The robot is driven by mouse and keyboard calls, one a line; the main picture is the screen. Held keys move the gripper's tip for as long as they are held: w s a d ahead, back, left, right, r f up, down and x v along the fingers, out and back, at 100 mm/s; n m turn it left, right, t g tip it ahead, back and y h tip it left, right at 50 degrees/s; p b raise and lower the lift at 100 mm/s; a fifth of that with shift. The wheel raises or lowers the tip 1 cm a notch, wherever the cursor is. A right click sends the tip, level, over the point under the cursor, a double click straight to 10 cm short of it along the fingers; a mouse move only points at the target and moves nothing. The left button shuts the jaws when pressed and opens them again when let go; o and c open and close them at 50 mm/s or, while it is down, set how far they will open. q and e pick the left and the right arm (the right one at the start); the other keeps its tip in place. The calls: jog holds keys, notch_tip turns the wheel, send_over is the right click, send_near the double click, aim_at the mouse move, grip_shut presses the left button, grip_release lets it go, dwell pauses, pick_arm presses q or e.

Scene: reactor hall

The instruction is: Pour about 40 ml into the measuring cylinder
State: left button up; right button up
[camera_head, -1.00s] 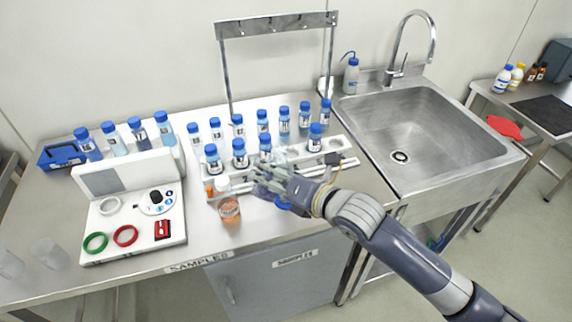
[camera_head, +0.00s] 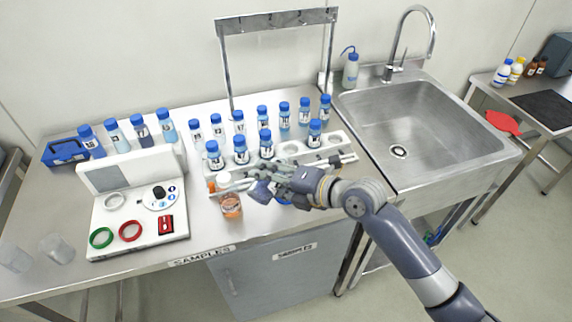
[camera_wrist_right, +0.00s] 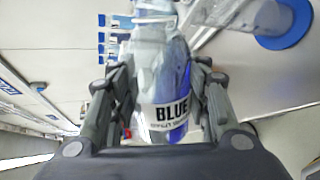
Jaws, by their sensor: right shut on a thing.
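My right gripper (camera_head: 268,184) is over the front of the bench, beside the rack. In the right wrist view its fingers (camera_wrist_right: 160,100) are shut on a clear bottle (camera_wrist_right: 172,108) labelled BLUE, with blue liquid inside. In the head view the held bottle (camera_head: 260,192) looks tilted and is partly hidden by the fingers. I cannot pick out a measuring cylinder with certainty; a clear shape (camera_wrist_right: 155,18) lies beyond the bottle in the wrist view. My left gripper is not in view.
A white rack (camera_head: 336,140) holds several blue-capped bottles behind the gripper. A jar with orange contents (camera_head: 231,206) stands left of it. A white device (camera_head: 140,215) and two clear cups (camera_head: 55,247) are farther left. The sink (camera_head: 425,125) is at right.

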jog(key=shift+r+m+g+y, duration=0.3)
jog(key=shift+r+m+g, duration=0.15)
jog(key=shift+m, duration=0.25)
dwell(0.7)
jog(key=shift+s+r, duration=0.1)
jog(key=shift+r, duration=0.15)
jog(key=shift+s+a, duration=0.3)
jog(key=shift+s, duration=0.1)
dwell(0.5)
jog(key=shift+r+m+g+b, duration=0.25)
jog(key=shift+r+m+b, duration=0.15)
jog(key=shift+m, duration=0.2)
dwell(1.5)
